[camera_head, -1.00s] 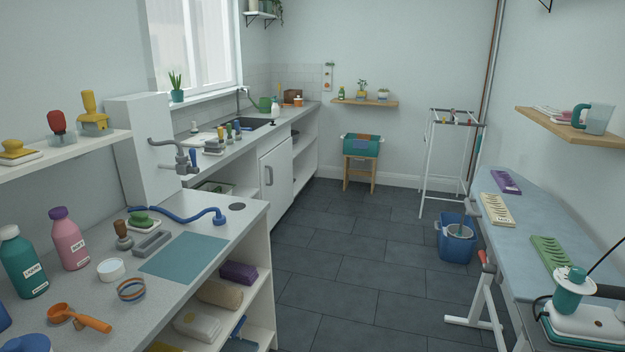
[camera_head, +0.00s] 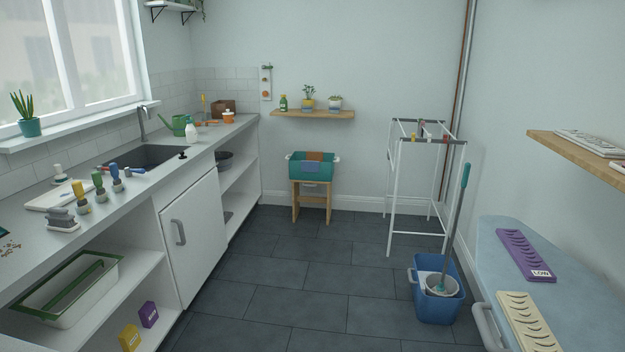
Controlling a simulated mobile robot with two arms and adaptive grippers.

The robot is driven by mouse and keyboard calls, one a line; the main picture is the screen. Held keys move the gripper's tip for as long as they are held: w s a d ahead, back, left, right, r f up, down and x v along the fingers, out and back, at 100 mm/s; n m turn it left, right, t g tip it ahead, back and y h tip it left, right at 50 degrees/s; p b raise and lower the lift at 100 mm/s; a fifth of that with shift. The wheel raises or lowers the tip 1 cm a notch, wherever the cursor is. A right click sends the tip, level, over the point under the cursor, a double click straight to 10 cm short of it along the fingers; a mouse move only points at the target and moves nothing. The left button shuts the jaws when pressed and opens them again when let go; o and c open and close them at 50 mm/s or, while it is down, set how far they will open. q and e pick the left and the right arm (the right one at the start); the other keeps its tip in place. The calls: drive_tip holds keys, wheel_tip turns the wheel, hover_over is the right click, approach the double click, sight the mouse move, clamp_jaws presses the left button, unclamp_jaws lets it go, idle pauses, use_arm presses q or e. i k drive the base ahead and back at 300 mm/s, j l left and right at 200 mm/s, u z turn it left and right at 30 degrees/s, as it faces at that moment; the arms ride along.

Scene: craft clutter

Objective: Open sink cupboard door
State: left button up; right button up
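The sink cupboard door (camera_head: 203,240) is a white panel under the counter at the left, below the sink (camera_head: 150,157). It looks shut, flush with the cupboard front. Its grey vertical handle (camera_head: 179,232) is on the door's left side. Neither of my grippers shows in the head view.
Open shelves flank the cupboard, with a green-rimmed tray (camera_head: 70,291) at the left. Dark tiled floor (camera_head: 300,270) is clear before the door. A blue mop bucket (camera_head: 436,305), a white drying rack (camera_head: 391,190) and an ironing board (camera_head: 590,300) stand at the right.

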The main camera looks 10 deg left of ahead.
sight(194, 229)
drive_tip(key=i+l+u, duration=0.1)
drive_tip(key=i+u, duration=0.2)
drive_tip(key=i, duration=1.6)
